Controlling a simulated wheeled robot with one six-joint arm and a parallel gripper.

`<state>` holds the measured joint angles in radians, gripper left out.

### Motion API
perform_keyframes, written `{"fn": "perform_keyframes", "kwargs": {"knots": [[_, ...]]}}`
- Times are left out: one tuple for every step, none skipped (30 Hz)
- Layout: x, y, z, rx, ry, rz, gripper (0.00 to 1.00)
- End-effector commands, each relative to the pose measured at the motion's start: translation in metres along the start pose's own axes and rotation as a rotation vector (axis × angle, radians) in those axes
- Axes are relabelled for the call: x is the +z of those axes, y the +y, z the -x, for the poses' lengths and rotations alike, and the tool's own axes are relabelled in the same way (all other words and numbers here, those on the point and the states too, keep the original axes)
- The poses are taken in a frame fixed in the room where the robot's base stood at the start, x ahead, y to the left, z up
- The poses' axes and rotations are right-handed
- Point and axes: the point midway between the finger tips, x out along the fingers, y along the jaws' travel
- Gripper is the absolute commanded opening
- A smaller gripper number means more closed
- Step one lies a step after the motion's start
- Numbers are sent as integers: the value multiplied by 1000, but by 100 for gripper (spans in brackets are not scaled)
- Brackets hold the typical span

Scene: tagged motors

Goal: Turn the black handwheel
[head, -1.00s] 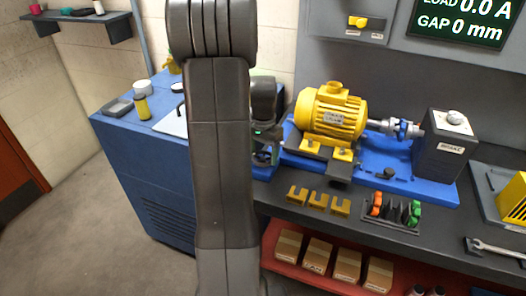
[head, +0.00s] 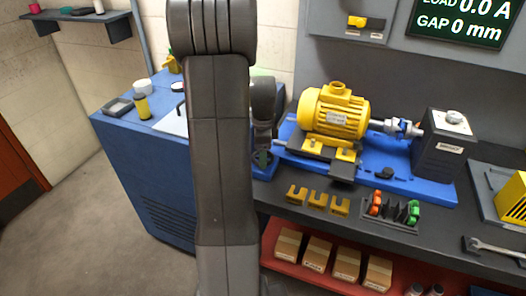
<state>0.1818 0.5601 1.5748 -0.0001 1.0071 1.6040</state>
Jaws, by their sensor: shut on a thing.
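My gripper (head: 262,152) is mostly hidden behind my own upright arm, at the left end of the blue motor base. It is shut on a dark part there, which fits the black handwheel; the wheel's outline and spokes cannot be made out. A yellow motor (head: 336,112) stands on the blue base (head: 402,160) just right of my gripper. Its shaft points right to a silver and blue coupling (head: 403,128) in front of a dark grey box (head: 444,148).
Yellow slotted shims (head: 318,199) and a rack with orange and green tools (head: 393,209) lie in front of the base. A wrench (head: 492,246) lies at right. A blue cabinet (head: 160,190) stands at left. A display (head: 460,22) reads load 0.0 A, gap 0 mm.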

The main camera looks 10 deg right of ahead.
Motion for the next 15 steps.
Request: {"fn": "perform_keyframes", "kwargs": {"knots": [[0,-1,1,-2,0,-44,45],[0,-1,1,-3,0,-72,45],[0,-1,1,-3,0,-111,45],[0,-1,1,-3,0,-139,45],[0,-1,1,-3,0,-167,45],[0,-1,1,-3,0,-206,45],[0,-1,1,-3,0,-234,45],[0,-1,1,-3,0,-262,45],[0,-1,1,-3,0,-301,45],[0,-1,1,-3,0,-329,45],[0,-1,1,-3,0,-357,45],[0,-1,1,-3,-1,-396,45],[0,-1,1,-3,-1,-424,45],[0,-1,1,-3,-1,-452,45],[0,-1,1,-3,-1,-491,45]]}}
